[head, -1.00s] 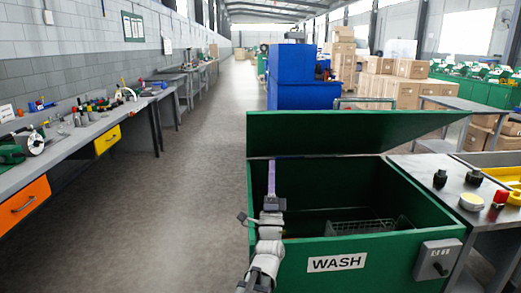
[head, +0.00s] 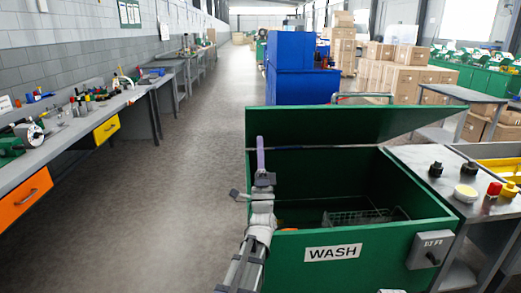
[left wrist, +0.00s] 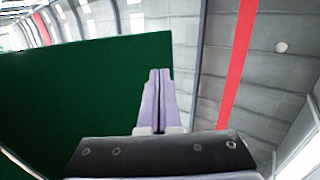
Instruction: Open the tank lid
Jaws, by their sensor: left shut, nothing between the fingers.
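The green wash tank (head: 295,262) stands in front of me with a WASH label on its front. Its green lid (head: 345,125) is raised and tilted up at the back, so the inside shows. My left gripper (head: 260,140) is shut and empty, its purple fingers pointing up in front of the lid's left part. In the left wrist view the shut fingers (left wrist: 160,72) overlap the right edge of the lid (left wrist: 85,95); I cannot tell whether they touch it. My right gripper is not in view.
A wire basket (head: 355,217) sits inside the tank. A metal side table (head: 425,165) with knobs and a red button (head: 494,189) adjoins it on the right. A blue cabinet (head: 300,85) stands behind. The floor aisle (head: 200,150) on the left is clear.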

